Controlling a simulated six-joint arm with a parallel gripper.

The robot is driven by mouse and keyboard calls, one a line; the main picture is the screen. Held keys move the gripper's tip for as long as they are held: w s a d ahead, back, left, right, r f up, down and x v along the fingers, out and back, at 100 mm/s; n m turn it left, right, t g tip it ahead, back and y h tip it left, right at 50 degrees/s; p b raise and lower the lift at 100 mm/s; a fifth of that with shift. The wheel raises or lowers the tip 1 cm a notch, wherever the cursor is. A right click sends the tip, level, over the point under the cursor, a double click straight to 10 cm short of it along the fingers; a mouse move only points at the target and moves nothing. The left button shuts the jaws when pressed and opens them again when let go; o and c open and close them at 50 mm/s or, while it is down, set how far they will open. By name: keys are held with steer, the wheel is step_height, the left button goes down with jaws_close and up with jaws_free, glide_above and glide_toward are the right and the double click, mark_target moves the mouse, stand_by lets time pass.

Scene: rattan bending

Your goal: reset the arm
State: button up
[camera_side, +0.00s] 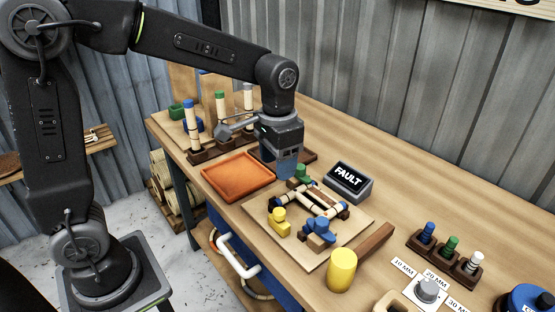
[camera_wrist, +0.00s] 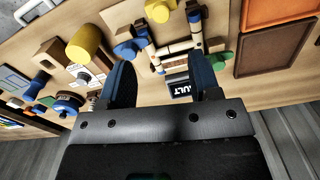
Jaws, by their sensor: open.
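My gripper (camera_side: 287,166) hangs pointing down above the bench, at the back edge of the bending board (camera_side: 275,244). Its blue fingers are open in the wrist view (camera_wrist: 161,82), and nothing shows between them in their grip. A dark box reading FAULT (camera_side: 348,180) stands on the bench to the right of my gripper; it also shows in the wrist view (camera_wrist: 181,88), beyond the fingers. The board carries light rattan pieces (camera_side: 318,203) with dark joints, plus yellow (camera_side: 279,222), blue (camera_side: 319,232) and green (camera_side: 300,173) clamps. My gripper partly hides the area behind it.
An orange tray (camera_side: 238,176) lies left of the board; a brown tray (camera_side: 306,155) is partly behind my gripper. A yellow cylinder (camera_side: 341,270) stands at the front. A peg rack (camera_side: 447,252) and a grey knob (camera_side: 428,289) are at right. Upright rattan sticks (camera_side: 191,128) stand at back left.

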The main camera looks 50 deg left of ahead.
steer(key=s+a+r+n+t, duration=0.1)
steer(key=s+r+t, duration=0.1)
steer(key=s, duration=0.6)
steer(key=s+a+r+t, duration=0.2)
steer(key=s+t, duration=0.1)
steer(key=s, duration=0.4)
steer(key=shift+s+r+n+t, duration=0.15)
steer(key=shift+s+n+t, duration=0.15)
steer(key=shift+s+n, duration=0.1)
steer(key=shift+w, duration=0.1)
stand_by(0.7)
